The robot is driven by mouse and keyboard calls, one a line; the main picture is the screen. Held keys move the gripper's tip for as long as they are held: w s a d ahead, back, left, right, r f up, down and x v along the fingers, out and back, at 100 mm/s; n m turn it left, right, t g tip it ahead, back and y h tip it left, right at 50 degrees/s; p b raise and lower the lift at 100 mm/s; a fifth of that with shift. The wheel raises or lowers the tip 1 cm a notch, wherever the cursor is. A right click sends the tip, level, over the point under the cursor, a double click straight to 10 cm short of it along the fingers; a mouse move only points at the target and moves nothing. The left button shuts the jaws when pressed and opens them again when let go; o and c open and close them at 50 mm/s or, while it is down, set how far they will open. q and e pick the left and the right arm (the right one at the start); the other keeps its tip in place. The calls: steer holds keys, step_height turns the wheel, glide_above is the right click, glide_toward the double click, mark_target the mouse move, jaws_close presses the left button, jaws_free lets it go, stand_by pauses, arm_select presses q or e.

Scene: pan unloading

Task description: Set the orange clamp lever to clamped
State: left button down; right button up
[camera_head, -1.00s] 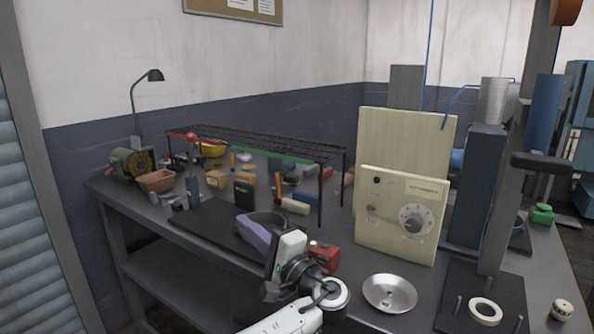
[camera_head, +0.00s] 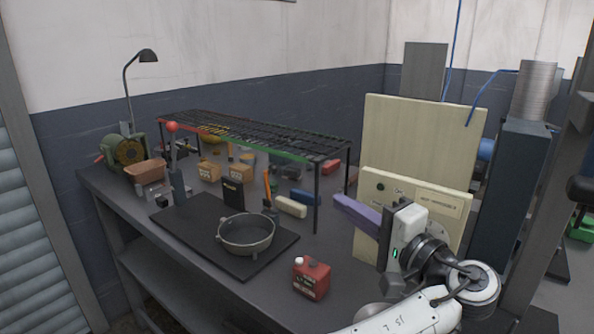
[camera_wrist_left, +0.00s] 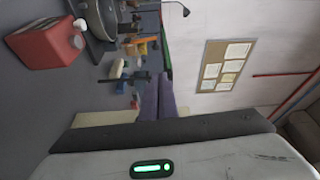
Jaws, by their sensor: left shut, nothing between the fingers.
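The orange clamp lever (camera_head: 267,188) stands nearly upright at the back right of a dark base plate (camera_head: 190,222). It is just behind a round grey metal pan (camera_head: 246,235) on that plate. My left gripper (camera_head: 339,200) has purple fingers, shut with nothing between them. It is raised in front of the cream control panel, to the right of the lever and apart from it. In the left wrist view the shut purple fingers (camera_wrist_left: 159,98) point away over the bench, and the pan (camera_wrist_left: 101,20) shows at the upper left. My right gripper is out of view.
A red can (camera_head: 311,278) stands on the bench in front of the pan. A black wire rack (camera_head: 250,135) spans small boxes behind. A red-knobbed lever (camera_head: 173,150) stands left. The cream panel (camera_head: 377,190) and a dark column (camera_head: 510,190) block the right.

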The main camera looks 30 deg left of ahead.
arm_select(q)
steer(key=p+x, duration=0.2)
steer(key=x, duration=1.8)
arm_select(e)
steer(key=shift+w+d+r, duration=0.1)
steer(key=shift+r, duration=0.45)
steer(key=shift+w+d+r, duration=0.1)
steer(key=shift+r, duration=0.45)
arm_select(q)
steer(key=shift+f, duration=0.1)
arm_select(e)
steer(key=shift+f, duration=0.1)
